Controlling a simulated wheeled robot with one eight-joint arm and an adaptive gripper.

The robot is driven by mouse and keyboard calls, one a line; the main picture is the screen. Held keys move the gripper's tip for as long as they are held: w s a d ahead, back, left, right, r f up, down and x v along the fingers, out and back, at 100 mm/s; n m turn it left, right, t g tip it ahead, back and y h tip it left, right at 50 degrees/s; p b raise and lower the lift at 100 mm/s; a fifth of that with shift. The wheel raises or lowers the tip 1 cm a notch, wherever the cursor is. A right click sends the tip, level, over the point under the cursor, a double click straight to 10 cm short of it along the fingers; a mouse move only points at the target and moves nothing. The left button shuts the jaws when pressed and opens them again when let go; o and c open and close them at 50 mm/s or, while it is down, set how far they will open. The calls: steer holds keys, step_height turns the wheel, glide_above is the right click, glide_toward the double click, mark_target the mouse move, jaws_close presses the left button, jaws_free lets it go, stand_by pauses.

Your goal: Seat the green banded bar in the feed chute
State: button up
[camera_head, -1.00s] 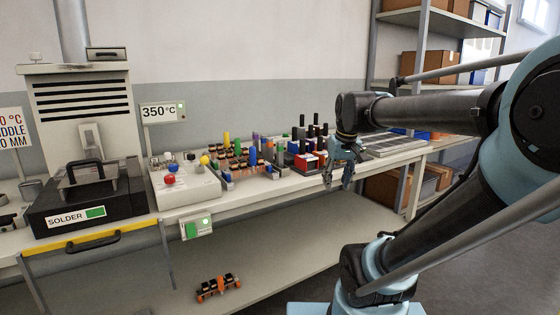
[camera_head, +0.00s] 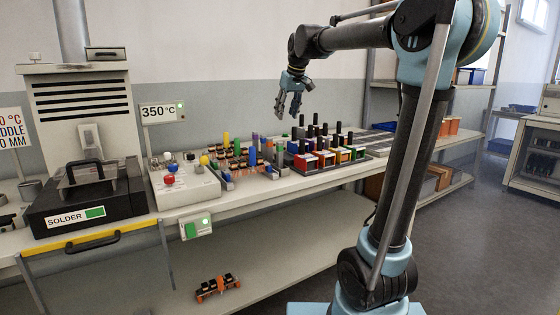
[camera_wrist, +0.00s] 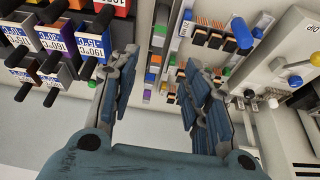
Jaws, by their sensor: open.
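My gripper (camera_head: 288,116) is open and empty, raised above the bench toward the back, with its fingers pointing down. In the wrist view my gripper (camera_wrist: 160,62) spreads its two fingers over a gap with nothing between them. A green upright piece (camera_head: 279,153) stands on the bench among other coloured posts; I cannot tell if it is the green banded bar. In the wrist view a row of small coloured blocks (camera_wrist: 150,77), some green, shows between the fingers. I cannot make out bands on them, and I cannot tell which fixture is the feed chute.
Several black-handled coloured boxes (camera_head: 325,157) stand to the right of the posts. A pale control box (camera_head: 184,183) with knobs and a black solder unit (camera_head: 85,195) stand to the left. A blue rod (camera_wrist: 241,33) shows in the wrist view. The air around my gripper is clear.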

mark_target(280, 144)
steer(key=x, duration=1.6)
steer(key=shift+w+d+f, duration=0.15)
steer(key=shift+w, duration=0.05)
jaws_close()
